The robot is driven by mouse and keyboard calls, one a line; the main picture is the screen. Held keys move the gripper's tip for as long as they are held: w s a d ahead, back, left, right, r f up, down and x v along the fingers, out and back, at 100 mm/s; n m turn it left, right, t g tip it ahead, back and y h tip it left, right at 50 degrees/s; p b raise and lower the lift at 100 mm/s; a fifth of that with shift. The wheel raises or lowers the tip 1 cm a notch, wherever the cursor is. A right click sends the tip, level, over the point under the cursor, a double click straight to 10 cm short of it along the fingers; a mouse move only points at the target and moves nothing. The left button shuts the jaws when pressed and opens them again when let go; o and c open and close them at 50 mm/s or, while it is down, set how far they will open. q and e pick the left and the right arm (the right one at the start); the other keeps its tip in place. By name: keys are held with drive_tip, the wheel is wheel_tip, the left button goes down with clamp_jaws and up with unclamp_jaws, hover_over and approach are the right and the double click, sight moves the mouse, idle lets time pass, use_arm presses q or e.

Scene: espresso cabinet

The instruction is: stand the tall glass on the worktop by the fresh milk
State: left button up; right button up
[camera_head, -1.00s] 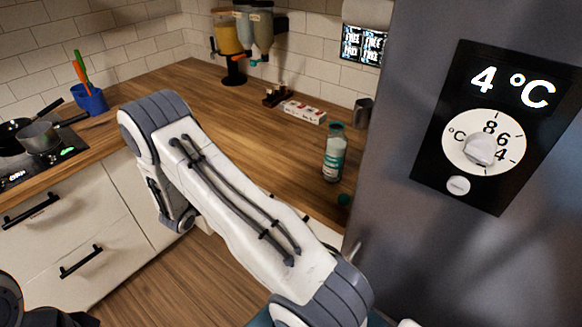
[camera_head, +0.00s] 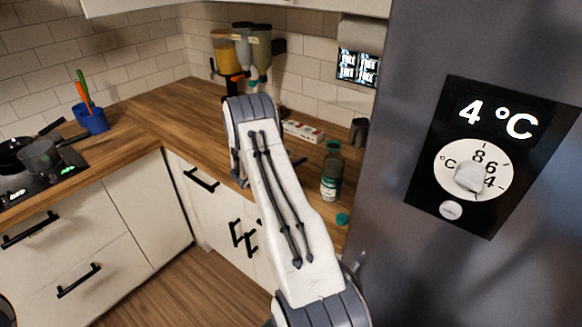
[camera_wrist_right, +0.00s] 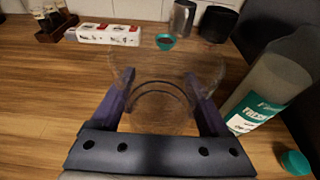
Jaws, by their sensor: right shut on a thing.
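The tall glass (camera_wrist_right: 165,97) is clear and sits between the two fingers of my right gripper (camera_wrist_right: 160,100) in the right wrist view. The gripper is shut on it. The glass seems upright over the worktop; I cannot tell whether its base touches. The fresh milk bottle (camera_head: 331,172), with a green and white label, stands on the wooden worktop (camera_head: 150,116) beside the fridge. In the right wrist view the bottle (camera_wrist_right: 262,92) is just right of the glass and gripper. In the head view my right arm hides the gripper and glass. My left gripper is out of view.
A green cap (camera_head: 342,219) lies near the worktop's front edge. A red-and-white box (camera_wrist_right: 103,34), a small bottle rack (camera_wrist_right: 50,22), a metal cup (camera_wrist_right: 182,18) and a teal round thing (camera_wrist_right: 165,41) are behind the glass. The fridge (camera_head: 400,270) bounds the right. Worktop left of the glass is clear.

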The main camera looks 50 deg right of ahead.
wheel_tip(320, 180, down, 4)
drive_tip(key=shift+r+p, duration=0.25)
drive_tip(key=shift+p, duration=0.3)
drive_tip(key=shift+f, duration=0.3)
